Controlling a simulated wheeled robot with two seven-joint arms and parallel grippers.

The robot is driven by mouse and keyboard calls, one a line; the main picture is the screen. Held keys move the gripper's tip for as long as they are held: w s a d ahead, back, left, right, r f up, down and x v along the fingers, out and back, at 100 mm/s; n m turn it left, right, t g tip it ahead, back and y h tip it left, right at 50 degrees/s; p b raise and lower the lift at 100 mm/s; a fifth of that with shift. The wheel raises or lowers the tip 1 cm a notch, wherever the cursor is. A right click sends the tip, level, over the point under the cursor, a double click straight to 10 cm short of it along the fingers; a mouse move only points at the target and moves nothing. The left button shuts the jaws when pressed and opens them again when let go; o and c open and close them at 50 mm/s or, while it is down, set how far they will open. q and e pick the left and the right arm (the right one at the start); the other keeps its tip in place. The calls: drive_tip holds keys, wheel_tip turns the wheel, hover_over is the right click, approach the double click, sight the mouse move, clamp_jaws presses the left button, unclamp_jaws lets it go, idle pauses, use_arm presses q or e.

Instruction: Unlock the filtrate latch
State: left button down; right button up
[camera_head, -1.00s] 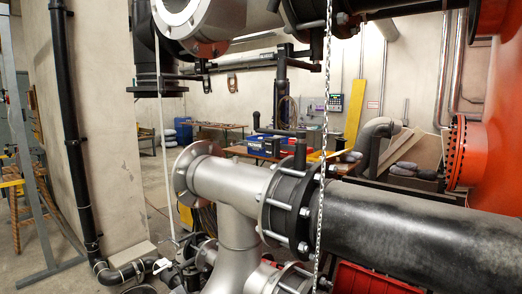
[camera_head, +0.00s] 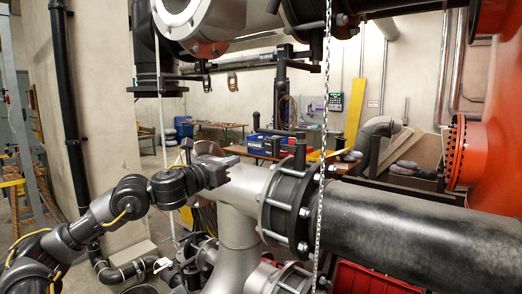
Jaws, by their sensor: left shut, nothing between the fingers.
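My left gripper (camera_head: 234,160) is shut and empty. It reaches in from the left, in front of the upper part of the grey pipe tee (camera_head: 240,232), and covers part of its left round flange. I cannot tell if it touches the pipe. A black flange joint (camera_head: 278,208) with bolts joins the tee to a thick black pipe (camera_head: 400,238) on the right. I cannot make out which part is the filtrate latch. A small white lever (camera_head: 162,264) shows among dark fittings at the lower left. My right gripper is not in view.
A metal chain (camera_head: 321,150) hangs in front of the black pipe. A grey flanged pipe (camera_head: 200,25) hangs overhead. A large orange vessel (camera_head: 495,130) stands at the right. A blue box (camera_head: 263,145) sits on a table behind. Open floor shows at the lower left.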

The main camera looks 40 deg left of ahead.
sight(267, 144)
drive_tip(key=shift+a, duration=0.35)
use_arm(q)
drive_tip(key=shift+r, duration=0.15)
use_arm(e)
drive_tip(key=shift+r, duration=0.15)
